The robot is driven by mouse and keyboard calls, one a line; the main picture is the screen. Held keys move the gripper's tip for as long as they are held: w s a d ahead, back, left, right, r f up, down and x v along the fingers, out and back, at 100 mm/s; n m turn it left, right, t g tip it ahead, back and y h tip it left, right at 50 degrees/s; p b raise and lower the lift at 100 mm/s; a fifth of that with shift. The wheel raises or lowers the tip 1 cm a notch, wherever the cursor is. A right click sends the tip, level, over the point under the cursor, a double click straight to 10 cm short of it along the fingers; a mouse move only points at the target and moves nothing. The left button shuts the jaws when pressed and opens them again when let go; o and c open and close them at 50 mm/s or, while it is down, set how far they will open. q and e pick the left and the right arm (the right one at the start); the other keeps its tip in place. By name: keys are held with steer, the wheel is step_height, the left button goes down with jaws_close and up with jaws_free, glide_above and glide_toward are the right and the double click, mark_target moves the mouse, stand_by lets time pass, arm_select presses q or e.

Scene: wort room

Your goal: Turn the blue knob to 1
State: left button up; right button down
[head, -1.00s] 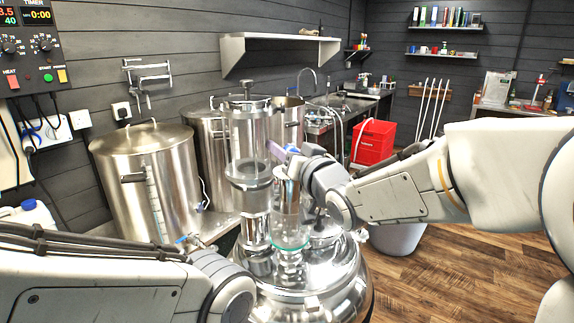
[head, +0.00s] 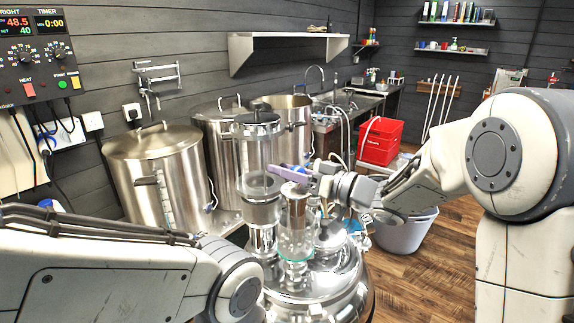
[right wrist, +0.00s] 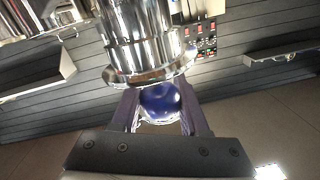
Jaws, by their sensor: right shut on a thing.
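The blue knob (right wrist: 160,100) shows in the right wrist view as a round blue face between two purple fingers. My right gripper (right wrist: 160,118) is shut on it, with a finger along each side. Any markings around the knob cannot be seen. In the head view my right gripper (head: 288,172) reaches in from the right, its purple finger beside the glass and steel column (head: 296,215) on the vessel; the knob is hidden there. My left arm crosses the lower left; its gripper is out of view.
A polished steel vessel (head: 325,275) stands below my right gripper. A taller glass and steel column (head: 258,150) is just left of it. Steel kettles (head: 155,180) stand behind. A red crate (head: 380,140) and grey bucket (head: 408,232) are at right, with open wooden floor.

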steer(key=shift+r, duration=0.1)
stand_by(0.3)
steer(key=shift+c, duration=2.2)
jaws_free()
steer(key=b+v, duration=0.2)
steer(key=v, duration=0.8)
steer(key=shift+d, duration=0.2)
